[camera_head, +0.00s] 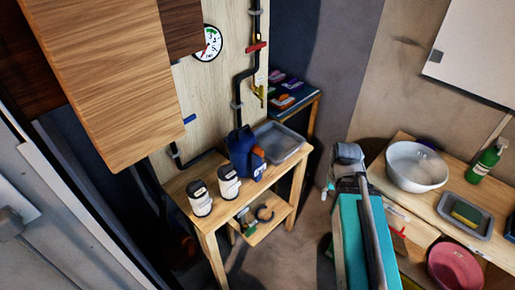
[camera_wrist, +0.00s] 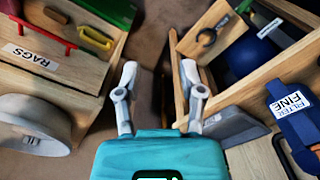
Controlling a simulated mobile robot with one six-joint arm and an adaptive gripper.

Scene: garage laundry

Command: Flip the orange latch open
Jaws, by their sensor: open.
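An orange piece that looks like the latch (camera_head: 284,102) is on a dark panel (camera_head: 273,86) on the small table at the back. It is small, and I cannot tell whether it is open or closed. Purple and blue pieces are beside it. My gripper (camera_head: 328,190) is in front and to the right of that table, apart from the panel. In the wrist view my gripper (camera_wrist: 160,76) has its two fingers spread wide with nothing between them. The latch does not show in the wrist view.
A wooden bench (camera_head: 207,230) with a blue jug (camera_head: 240,150), a grey tray (camera_head: 280,142) and two labelled cans stands left of my arm. A counter with a white bowl (camera_head: 417,167) and a green bottle (camera_head: 486,160) is at the right. Bare floor lies between.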

